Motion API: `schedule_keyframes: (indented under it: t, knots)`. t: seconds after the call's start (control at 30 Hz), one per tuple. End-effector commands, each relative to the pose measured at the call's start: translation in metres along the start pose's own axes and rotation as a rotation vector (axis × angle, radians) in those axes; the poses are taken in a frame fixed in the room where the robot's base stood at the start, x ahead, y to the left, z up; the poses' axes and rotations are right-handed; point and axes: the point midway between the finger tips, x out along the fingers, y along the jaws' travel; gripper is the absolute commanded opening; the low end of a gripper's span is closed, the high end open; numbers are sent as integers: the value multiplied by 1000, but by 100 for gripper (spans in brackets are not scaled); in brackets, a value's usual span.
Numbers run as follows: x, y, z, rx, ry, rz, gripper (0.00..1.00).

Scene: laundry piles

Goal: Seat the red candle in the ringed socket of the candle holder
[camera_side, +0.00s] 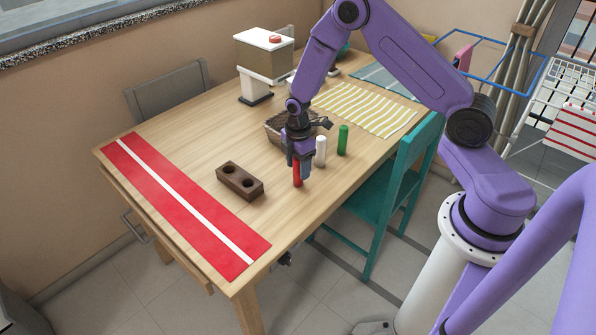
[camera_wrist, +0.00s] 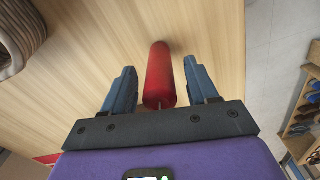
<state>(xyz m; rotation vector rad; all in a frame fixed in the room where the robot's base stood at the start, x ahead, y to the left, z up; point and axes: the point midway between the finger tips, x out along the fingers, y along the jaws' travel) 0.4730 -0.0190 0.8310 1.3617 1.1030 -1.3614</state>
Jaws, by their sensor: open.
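The red candle (camera_side: 297,175) stands upright on the wooden table, below my gripper (camera_side: 299,160). In the wrist view the red candle (camera_wrist: 160,76) is between the two blue fingers of my gripper (camera_wrist: 161,85), with a gap on each side. The gripper is open and points down. The dark brown candle holder (camera_side: 240,181) lies on the table to the left of the candle. It has two round sockets on top, both looking empty; I cannot make out a ring on either. The upper part of the candle is partly hidden by the gripper in the side view.
A white candle (camera_side: 320,151) and a green candle (camera_side: 343,140) stand close to the right. A woven basket (camera_side: 274,127) is just behind my gripper. A red runner with a white stripe (camera_side: 215,229) covers the left table end. Bare wood lies between candle and holder.

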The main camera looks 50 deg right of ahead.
Motion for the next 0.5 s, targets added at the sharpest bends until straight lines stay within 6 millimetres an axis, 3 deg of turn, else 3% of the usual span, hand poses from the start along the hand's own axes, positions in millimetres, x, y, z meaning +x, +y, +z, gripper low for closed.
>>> schedule_keyframes:
  t: [0.2,0.47,0.5]
  knots:
    - [20,0,0,0,0,0,58]
    - [20,0,0,0,0,1,58]
    - [20,0,0,0,0,1,46]
